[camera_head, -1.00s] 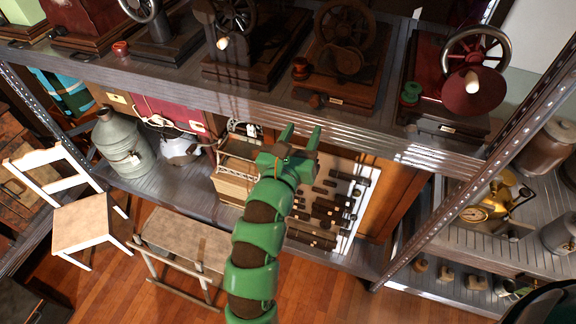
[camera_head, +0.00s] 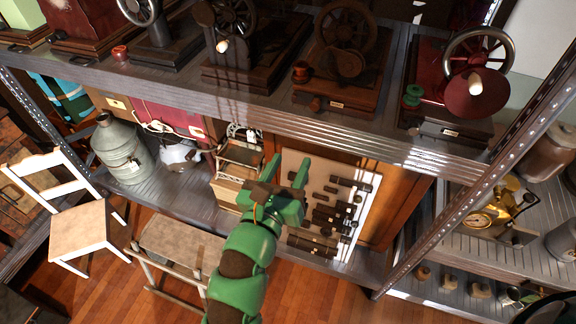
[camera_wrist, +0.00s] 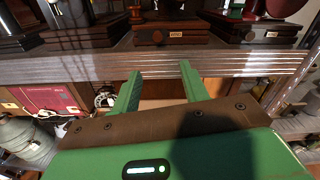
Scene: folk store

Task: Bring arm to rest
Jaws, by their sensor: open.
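My green arm reaches up from the bottom middle of the head view. My gripper (camera_head: 285,172) is open, its two green fingers spread and pointing up and away, with nothing between them. It is in front of the lower shelf level, left of a pale board with dark cylindrical pieces (camera_head: 335,205). In the wrist view my gripper (camera_wrist: 160,85) shows both fingers apart and empty, pointing toward the front edge of the upper shelf (camera_wrist: 220,62).
The upper shelf (camera_head: 440,155) carries several old hand-wheel machines. Below stand a metal can (camera_head: 122,150) and a small wooden rack (camera_head: 240,155). A metal post (camera_head: 470,190) rises at the right.

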